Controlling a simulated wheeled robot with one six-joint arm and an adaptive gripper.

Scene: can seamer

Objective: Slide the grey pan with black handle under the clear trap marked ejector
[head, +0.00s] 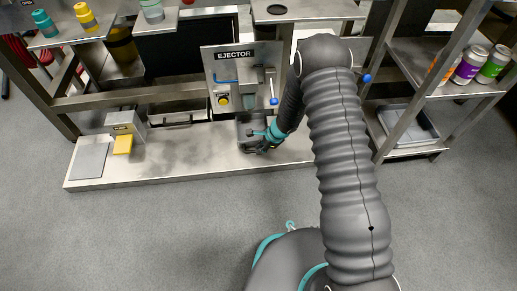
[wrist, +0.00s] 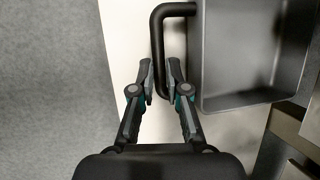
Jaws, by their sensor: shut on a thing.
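The grey pan (wrist: 250,55) with its black handle (wrist: 161,50) fills the upper right of the wrist view. In the head view the pan (head: 249,125) sits on the low metal ledge, at the lower edge of the panel marked EJECTOR (head: 235,54). My gripper (wrist: 160,80) is shut on the handle, one finger on each side of the bar; it also shows in the head view (head: 256,145), beside the pan's near side. The clear trap cannot be made out clearly. How far the pan reaches under the panel is partly hidden by my gripper.
The panel carries a yellow button (head: 223,100) and a blue-tipped lever (head: 273,101). A yellow pedal (head: 123,145) and a grey plate (head: 89,160) are on the ledge's left. Right of my arm, a shelf rack holds cans (head: 470,64) and a grey tray (head: 410,127). The ledge's middle is clear.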

